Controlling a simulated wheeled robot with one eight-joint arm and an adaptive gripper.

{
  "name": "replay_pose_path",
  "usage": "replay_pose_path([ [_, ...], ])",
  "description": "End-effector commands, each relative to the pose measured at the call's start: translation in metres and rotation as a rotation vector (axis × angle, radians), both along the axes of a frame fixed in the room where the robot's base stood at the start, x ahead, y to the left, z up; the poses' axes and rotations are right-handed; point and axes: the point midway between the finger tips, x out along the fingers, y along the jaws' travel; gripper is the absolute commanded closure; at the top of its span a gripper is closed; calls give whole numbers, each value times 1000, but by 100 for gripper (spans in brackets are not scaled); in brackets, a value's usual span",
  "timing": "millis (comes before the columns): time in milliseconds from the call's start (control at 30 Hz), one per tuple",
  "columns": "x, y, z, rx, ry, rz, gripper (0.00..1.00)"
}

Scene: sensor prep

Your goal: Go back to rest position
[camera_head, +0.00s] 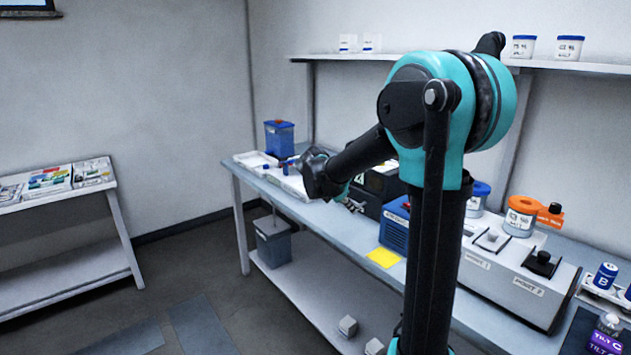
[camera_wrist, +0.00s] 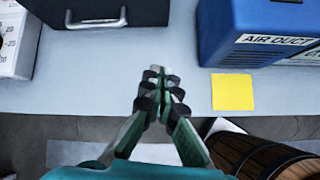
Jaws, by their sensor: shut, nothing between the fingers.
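My gripper (camera_wrist: 163,78) shows in the wrist view with its green fingers drawn together and nothing between them. It hangs over the front edge of the grey bench (camera_wrist: 85,95). It is to the left of a yellow note (camera_wrist: 232,91) and apart from it. In the head view my teal and black arm reaches to the left over the bench (camera_head: 326,218).
A blue box marked AIR DUCT (camera_wrist: 245,30) stands right of my gripper. A dark case with a handle (camera_wrist: 95,12) stands behind it on the left. In the head view, a machine (camera_head: 515,275) and an orange-lidded jar (camera_head: 520,215) are on the right. Open floor (camera_head: 150,280) lies left.

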Motion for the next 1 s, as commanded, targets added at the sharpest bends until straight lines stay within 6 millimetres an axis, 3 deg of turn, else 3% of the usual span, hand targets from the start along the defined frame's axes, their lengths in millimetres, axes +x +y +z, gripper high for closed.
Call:
replay_pose_path([
  [100,-51,-15,-25,198,-115,-227,100],
  [267,-121,-22,-61,489,-271,-598,100],
  [400,-182,-19,-93,725,-384,-950,100],
  [600,-251,-6,-130,989,-488,-1414,100],
  [800,-283,4,-148,1107,-524,-1663,100],
  [1000,-285,5,-150,1119,-527,-1689,100],
])
